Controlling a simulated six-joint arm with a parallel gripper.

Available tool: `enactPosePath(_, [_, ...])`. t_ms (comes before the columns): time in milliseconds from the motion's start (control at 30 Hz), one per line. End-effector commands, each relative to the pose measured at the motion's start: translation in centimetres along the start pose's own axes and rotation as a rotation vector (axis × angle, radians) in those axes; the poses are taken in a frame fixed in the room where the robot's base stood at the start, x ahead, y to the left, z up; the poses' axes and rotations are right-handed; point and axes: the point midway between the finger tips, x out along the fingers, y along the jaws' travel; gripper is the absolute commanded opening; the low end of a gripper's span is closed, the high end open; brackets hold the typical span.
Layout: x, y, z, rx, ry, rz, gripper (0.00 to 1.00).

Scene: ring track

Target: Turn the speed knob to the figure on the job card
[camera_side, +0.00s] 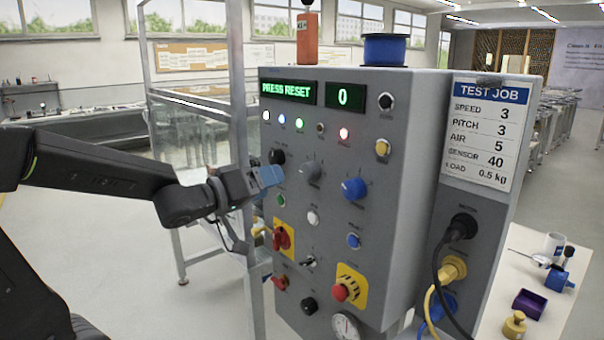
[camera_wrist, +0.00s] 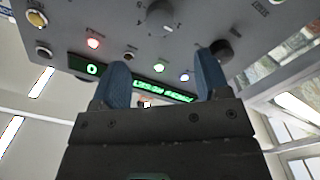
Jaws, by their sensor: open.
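The job card (camera_side: 487,130) on the panel's right side reads SPEED 3, PITCH 3, AIR 5, SENSOR 40, LOAD 0.5 kg. The panel face has a black knob (camera_side: 277,156), a grey knob (camera_side: 311,171) and a blue knob (camera_side: 354,188). Their labels are too small to read, so I cannot tell which is speed. My gripper (camera_side: 268,177) is in front of the panel, just below the black knob in the side view. In the wrist view my gripper (camera_wrist: 163,66) has its blue fingers apart and nothing between them. The grey knob (camera_wrist: 162,16) and black knob (camera_wrist: 221,48) show beyond the fingertips.
The green display (camera_side: 286,92) reads PRESS RESET; the small display (camera_side: 347,97) reads 0. Red knobs (camera_side: 283,238) and (camera_side: 346,290) sit on yellow plates lower down. A clear guard frame (camera_side: 195,130) stands left. Cables plug into the right side. A blue spool (camera_side: 384,50) sits on top.

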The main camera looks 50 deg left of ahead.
Motion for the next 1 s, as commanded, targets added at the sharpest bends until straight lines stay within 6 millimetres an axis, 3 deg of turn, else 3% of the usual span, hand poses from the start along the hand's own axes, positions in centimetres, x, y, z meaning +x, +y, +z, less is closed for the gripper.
enactPosePath(300, [5.8, 0.0, 0.2, 0.000, -0.004, -0.001, 0.69])
enactPosePath(500, [8.3, 0.0, 0.1, 0.001, -0.002, -0.001, 0.69])
enactPosePath(933, [9.4, 0.0, 0.1, 0.001, 0.000, -0.002, 0.69])
enactPosePath(1000, [9.3, 0.0, 0.1, 0.001, 0.000, -0.002, 0.64])
